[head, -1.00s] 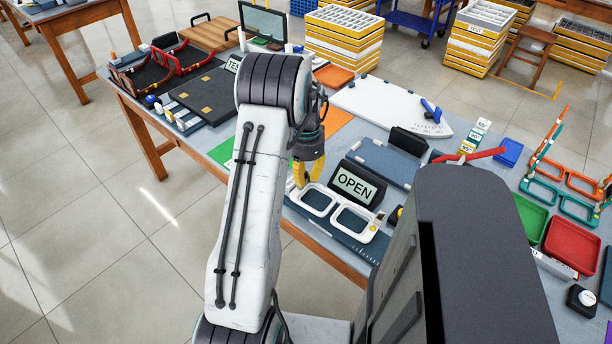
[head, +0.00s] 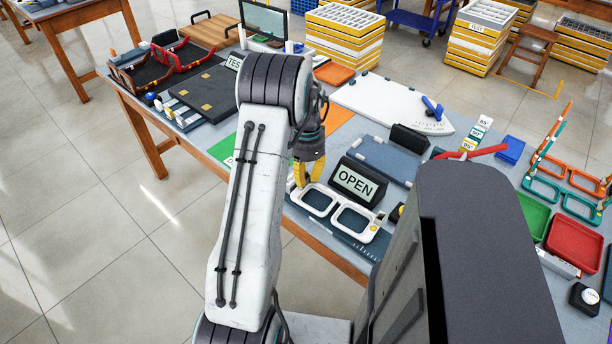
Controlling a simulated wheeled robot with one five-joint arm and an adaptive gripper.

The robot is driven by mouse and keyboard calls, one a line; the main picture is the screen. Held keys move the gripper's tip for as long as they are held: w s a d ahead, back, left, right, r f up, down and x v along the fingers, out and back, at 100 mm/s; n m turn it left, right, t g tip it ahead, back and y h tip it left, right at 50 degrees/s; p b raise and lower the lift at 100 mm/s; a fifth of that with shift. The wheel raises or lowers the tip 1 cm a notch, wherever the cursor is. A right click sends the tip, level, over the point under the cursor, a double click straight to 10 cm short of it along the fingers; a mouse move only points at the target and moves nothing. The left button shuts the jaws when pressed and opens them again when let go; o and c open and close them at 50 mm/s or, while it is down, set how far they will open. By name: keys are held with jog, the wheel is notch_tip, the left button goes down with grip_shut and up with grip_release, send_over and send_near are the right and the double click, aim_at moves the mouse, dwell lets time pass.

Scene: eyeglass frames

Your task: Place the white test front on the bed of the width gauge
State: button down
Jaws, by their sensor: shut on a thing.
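The white test front (head: 354,207), with two rounded openings, is at the near edge of the table, over a dark blue mat (head: 352,244). I cannot tell whether it touches the mat. My gripper (head: 301,184) points down with yellow fingers, shut on the front's left end. My arm hides part of the grip. A flat blue-grey bed (head: 378,156) with a dark block (head: 409,139) at its back lies behind the OPEN sign. It looks like the width gauge, but I cannot be sure. Its bed looks bare.
The black OPEN sign (head: 357,184) stands right behind the test front. A white board (head: 385,101) with a blue pointer lies farther back. Green (head: 532,215) and red (head: 574,245) trays and upright coloured frames (head: 560,190) are at the right. My dark column blocks the lower right.

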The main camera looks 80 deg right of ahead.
jog(key=shift+r, duration=0.15)
jog(key=shift+r+p, duration=1.55)
jog(key=shift+r, duration=0.3)
